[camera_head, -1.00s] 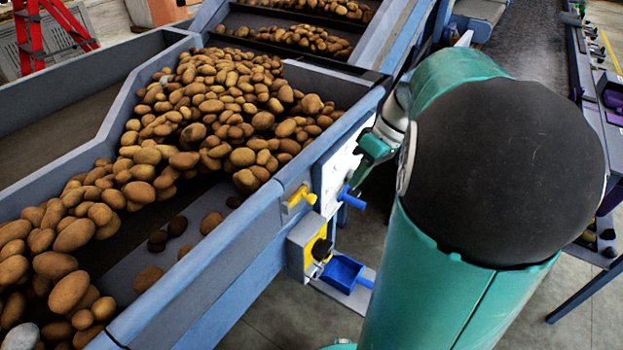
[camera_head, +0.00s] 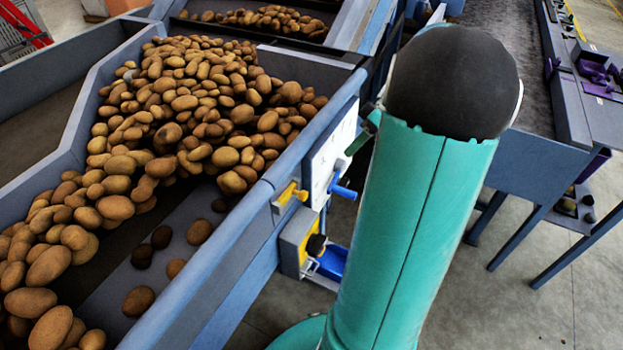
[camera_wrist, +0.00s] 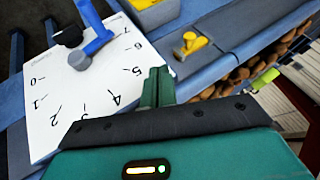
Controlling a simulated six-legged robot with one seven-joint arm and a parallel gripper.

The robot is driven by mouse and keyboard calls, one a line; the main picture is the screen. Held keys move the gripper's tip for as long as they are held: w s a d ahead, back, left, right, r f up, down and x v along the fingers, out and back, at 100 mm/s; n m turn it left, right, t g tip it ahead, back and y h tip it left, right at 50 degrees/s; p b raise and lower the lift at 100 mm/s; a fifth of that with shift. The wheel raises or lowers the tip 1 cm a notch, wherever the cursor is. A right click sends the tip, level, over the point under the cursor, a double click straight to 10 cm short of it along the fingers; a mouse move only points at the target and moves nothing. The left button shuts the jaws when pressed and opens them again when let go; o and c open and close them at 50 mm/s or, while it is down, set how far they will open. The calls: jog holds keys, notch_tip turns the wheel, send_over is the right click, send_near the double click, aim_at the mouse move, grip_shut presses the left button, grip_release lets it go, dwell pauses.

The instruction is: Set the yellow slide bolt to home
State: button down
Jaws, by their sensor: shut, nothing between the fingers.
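The yellow slide bolt (camera_head: 290,194) is on the side of the blue-grey hopper, left of the white dial plate (camera_head: 322,168). In the wrist view the bolt (camera_wrist: 190,46) shows a raised knob on a small grey mount, up and right of my fingertips. My gripper (camera_wrist: 157,76) is shut and empty, with its green fingers over the edge of the numbered plate and apart from the bolt. In the head view my arm hides most of the gripper. Whether the bolt is at its home end cannot be told.
A blue lever (camera_wrist: 97,42) stands out from the dial plate, close to my fingers. Below the bolt are a yellow box with a black knob (camera_head: 316,245) and a blue scoop (camera_head: 332,262). Potatoes (camera_head: 190,110) fill the hopper.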

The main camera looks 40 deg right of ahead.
jog(key=w+a+f, duration=0.2)
jog(key=a+f, duration=0.5)
jog(key=a, duration=0.2)
jog(key=shift+a, duration=0.3)
dwell(0.3)
jog(key=shift+w+f, duration=0.1)
jog(key=shift+s+a, duration=0.25)
jog(key=shift+a, duration=0.5)
jog(key=shift+s+a, duration=0.3)
jog(key=shift+a, duration=0.4)
jog(key=shift+s+a, duration=0.25)
jog(key=shift+a, duration=0.5)
